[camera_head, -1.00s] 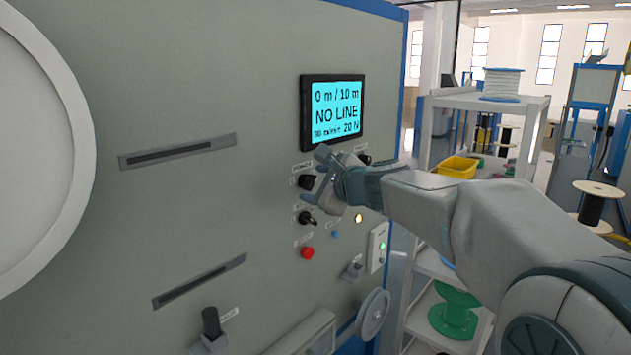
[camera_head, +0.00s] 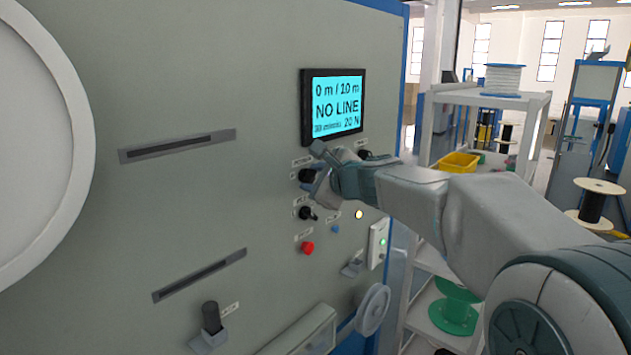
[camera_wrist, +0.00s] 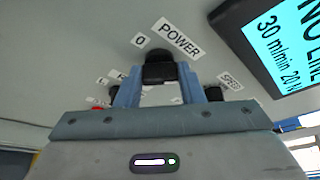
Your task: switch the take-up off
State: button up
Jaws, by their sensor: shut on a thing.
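The take-up's front panel (camera_head: 200,205) is a large grey face. My gripper (camera_head: 317,183) is at this knob. In the wrist view its blue fingers (camera_wrist: 158,88) are shut on the knob's two sides. The screen (camera_head: 336,107) is lit and reads "0 m / 10 m", "NO LINE" and "20 N". The fingers partly hide the knob in the head view.
A second black knob (camera_head: 307,213) and a red button (camera_head: 307,248) lie below the POWER knob. Another dark knob (camera_head: 364,155) is to its right. A white shelf (camera_head: 483,100) stands beyond the panel's edge.

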jog(key=shift+f+b, duration=0.3)
jog(key=shift+b, duration=0.15)
jog(key=n+t+y+b, duration=0.1)
jog(key=n+b, duration=0.4)
jog(key=b, duration=0.6)
jog(key=n+t+y+b, duration=0.1)
jog(key=n+t+b, duration=0.1)
jog(key=n+b, duration=0.4)
jog(key=n+t+y+b, duration=0.1)
jog(key=n+b, duration=0.4)
jog(key=b, duration=1.2)
jog(key=shift+f+n+t+y, duration=0.3)
jog(key=shift+n+t+y, duration=0.1)
jog(key=shift+t, duration=0.1)
jog(key=shift+r, duration=0.15)
jog(key=o, duration=1)
